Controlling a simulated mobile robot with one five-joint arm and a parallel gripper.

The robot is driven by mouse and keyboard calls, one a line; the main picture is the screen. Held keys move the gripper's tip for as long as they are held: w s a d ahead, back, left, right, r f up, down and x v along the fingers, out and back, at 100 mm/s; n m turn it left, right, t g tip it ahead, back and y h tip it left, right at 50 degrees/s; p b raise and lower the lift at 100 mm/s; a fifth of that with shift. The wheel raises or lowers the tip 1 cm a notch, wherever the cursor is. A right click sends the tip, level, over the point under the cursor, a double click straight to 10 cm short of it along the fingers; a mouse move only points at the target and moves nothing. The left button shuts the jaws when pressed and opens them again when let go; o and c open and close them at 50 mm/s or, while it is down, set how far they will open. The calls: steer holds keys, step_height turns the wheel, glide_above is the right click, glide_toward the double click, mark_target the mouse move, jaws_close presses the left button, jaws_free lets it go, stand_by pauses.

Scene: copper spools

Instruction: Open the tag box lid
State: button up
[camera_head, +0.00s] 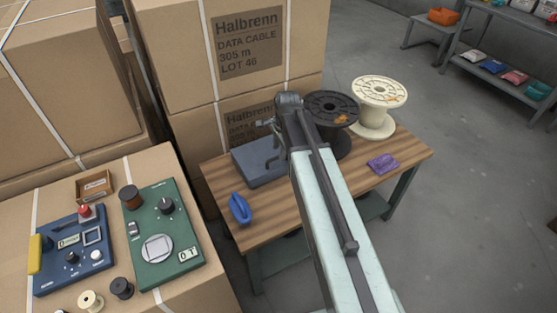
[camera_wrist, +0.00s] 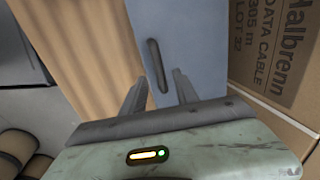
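The tag box (camera_head: 250,165) is a blue-grey box on the wooden table, and its lid looks shut in the head view. In the wrist view the lid (camera_wrist: 200,45) fills the upper middle and carries a dark bar handle (camera_wrist: 157,62). My gripper (camera_head: 266,123) is over the box in the head view. In the wrist view its two fingers (camera_wrist: 158,80) are apart, with the near end of the handle showing between them. I cannot tell how far above the handle the fingertips are. My arm hides part of the box's right side.
The wooden table (camera_head: 295,205) also bears a blue looped item (camera_head: 240,209), a purple item (camera_head: 383,163), a black spool (camera_head: 332,107) and a cream spool (camera_head: 378,100). Stacked Halbrenn cartons (camera_head: 180,70) stand close behind the box. Open floor lies right of the table.

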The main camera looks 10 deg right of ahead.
steer(key=f+b, duration=0.2)
steer(key=f, duration=0.1)
steer(key=shift+w+a+f, duration=0.1)
steer(key=shift+w+f, duration=0.1)
steer(key=shift+w, duration=0.15)
steer(key=shift+r, duration=0.1)
jaws_close()
stand_by(0.9)
